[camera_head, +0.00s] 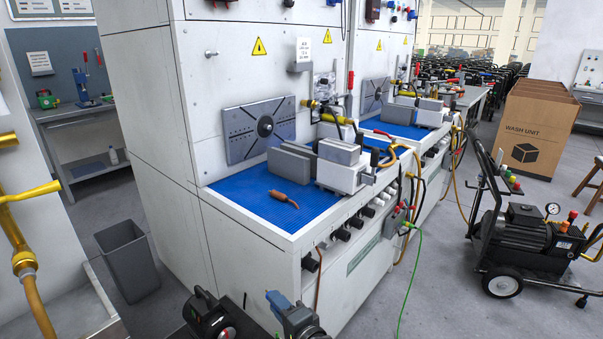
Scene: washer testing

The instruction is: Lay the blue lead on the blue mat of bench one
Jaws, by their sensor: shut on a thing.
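A blue piece (278,300), which looks like the end of the blue lead, shows at the bottom edge against my gripper (296,315). My gripper is dark, partly cut off by the frame, and shut on it; the fingertips are hard to make out. They are in front of the near bench, apart from its mat. The blue mat (240,200) covers the near bench top, taken as bench one.
Grey blocks and a vise (340,172) fill the right of the near mat; its left front is open. A metal plate (258,130) stands behind. A grey bin (128,258) is at left. A green cable (412,270) hangs in front, and a wheeled pump cart (525,235) stands right.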

